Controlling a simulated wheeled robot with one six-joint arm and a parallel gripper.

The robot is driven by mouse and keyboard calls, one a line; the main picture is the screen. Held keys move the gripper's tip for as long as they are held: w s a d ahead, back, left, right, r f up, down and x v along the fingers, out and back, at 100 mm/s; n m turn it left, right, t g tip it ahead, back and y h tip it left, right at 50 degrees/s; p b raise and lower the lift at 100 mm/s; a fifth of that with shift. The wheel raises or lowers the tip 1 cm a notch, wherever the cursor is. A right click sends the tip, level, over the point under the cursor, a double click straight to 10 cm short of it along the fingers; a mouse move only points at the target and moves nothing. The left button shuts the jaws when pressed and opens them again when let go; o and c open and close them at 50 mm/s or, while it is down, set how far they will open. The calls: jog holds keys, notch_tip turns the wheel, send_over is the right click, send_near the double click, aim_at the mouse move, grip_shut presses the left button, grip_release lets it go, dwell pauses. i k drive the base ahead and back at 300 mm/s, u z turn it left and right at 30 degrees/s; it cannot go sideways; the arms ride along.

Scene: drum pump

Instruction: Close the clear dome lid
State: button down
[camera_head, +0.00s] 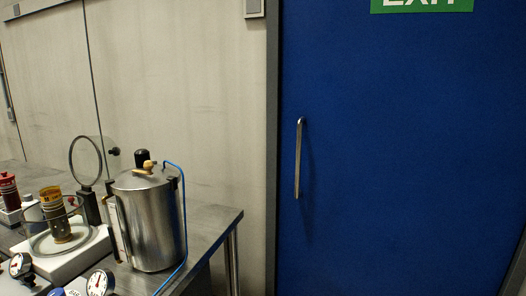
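The clear dome lid (102,154) stands raised on edge at the left, with a dark round rim (71,163) and a small black knob (114,151) on its right side. It rises from a dark upright post (89,206) behind a white base (75,262). A clear round bowl (88,228) sits on that base, and an amber cylinder (57,217) stands inside it. The lid is apart from the bowl's top, so the bowl is open. My gripper is not in view.
A steel pot (154,225) with a blue tube stands right of the base, close to the bowl. Round gauges (99,283) are in front. A red-topped item (8,190) is at far left. The steel table (214,222) ends before a blue door (400,150).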

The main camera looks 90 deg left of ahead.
aim_at(116, 151)
jog(key=u, duration=2.85)
jog(key=i, duration=1.7)
jog(key=u, duration=0.4)
